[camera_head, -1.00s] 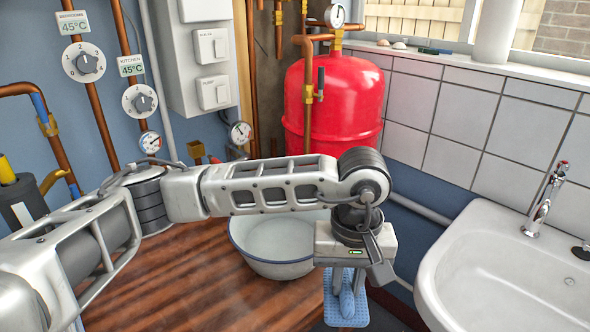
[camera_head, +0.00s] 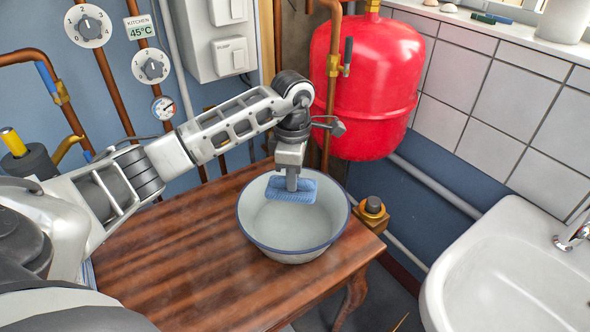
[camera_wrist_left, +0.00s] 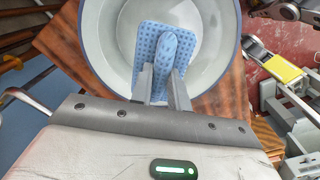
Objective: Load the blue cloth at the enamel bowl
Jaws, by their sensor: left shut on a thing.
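The blue cloth (camera_head: 291,190) is a small textured pad, held above the far part of the bowl. My left gripper (camera_head: 292,185) points down and is shut on it. In the left wrist view the cloth (camera_wrist_left: 149,52) has a raised fold pinched between the fingers (camera_wrist_left: 164,85), with the bowl (camera_wrist_left: 98,40) behind it. The enamel bowl (camera_head: 256,235) is white with a dark blue rim and stands on the wooden table. Whether the cloth touches the bowl's inside is hard to tell. My right gripper is not seen in the head view.
The wooden table (camera_head: 170,255) has free room left of the bowl. A brass fitting (camera_head: 372,208) stands close right of the bowl. A red tank (camera_head: 365,85) and copper pipes are behind, and a white sink (camera_head: 500,265) is at the right.

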